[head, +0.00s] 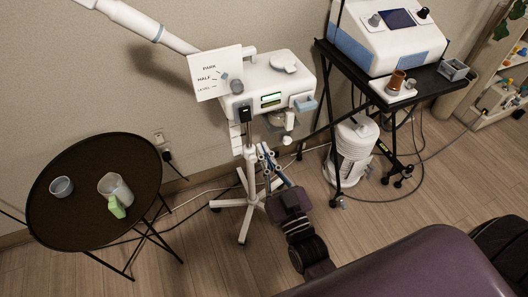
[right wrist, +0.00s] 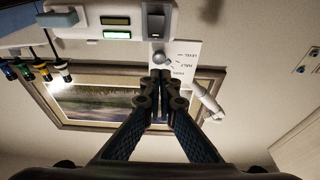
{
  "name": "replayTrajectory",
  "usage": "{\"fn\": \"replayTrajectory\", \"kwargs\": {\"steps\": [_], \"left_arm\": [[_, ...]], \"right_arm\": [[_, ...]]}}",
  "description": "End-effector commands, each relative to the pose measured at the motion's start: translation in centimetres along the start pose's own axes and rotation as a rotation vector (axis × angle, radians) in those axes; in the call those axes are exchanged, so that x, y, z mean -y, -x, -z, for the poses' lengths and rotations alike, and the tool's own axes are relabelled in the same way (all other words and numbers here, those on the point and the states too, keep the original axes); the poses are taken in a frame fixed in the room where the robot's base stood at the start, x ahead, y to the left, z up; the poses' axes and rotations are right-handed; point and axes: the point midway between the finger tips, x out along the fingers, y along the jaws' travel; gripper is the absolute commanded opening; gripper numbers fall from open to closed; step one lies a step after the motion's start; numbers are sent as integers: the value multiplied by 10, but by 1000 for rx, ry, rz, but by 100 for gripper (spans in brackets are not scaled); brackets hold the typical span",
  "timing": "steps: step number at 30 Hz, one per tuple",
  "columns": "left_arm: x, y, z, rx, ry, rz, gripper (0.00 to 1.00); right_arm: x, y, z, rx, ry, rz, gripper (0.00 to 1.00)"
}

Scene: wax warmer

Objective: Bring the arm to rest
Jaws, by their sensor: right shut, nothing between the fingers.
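A long white arm (head: 150,25) with a blue-grey band slopes down from the upper left to the white stand unit (head: 262,82) in the head view. A white card (head: 207,73) beside it reads PARK, HALF, LEVEL. A grey knob (head: 237,86) sits at the card's lower right; it also shows in the right wrist view (right wrist: 159,57), where the picture is upside down. My right gripper (head: 264,150) is shut and empty, below and in front of the unit. In the right wrist view its fingertips (right wrist: 160,76) appear just below the knob. Contact cannot be told. My left gripper is out of view.
A round dark table (head: 60,215) with a bowl (head: 61,187) and a cup (head: 120,186) stands at left. A black cart (head: 425,82) with a white machine (head: 390,40) stands at right. A purple padded seat (head: 420,265) fills the front right. Cables cross the floor.

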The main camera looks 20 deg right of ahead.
Motion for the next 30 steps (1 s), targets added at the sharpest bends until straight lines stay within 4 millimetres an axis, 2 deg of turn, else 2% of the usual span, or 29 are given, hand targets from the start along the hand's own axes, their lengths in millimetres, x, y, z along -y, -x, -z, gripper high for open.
{"fn": "replayTrajectory", "kwargs": {"steps": [10,14,17,20,21,23,24,26,27,29,30], "left_arm": [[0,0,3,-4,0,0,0],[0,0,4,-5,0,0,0],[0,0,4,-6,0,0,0],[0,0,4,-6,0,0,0],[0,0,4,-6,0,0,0],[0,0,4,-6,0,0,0],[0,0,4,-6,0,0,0],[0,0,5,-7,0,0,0],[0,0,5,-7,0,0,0],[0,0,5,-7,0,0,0],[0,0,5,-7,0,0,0]], "right_arm": [[0,0,0,1,0,0,0],[3,3,-21,45,-1,9,0],[9,14,-67,147,-3,28,0],[18,38,-134,301,-5,55,0],[21,51,-162,368,-4,67,0],[24,74,-202,470,-1,84,0],[26,91,-228,538,1,93,0],[27,119,-265,640,5,107,0],[27,140,-288,708,9,115,0],[26,172,-321,809,16,127,0],[24,196,-341,878,21,134,0]]}}
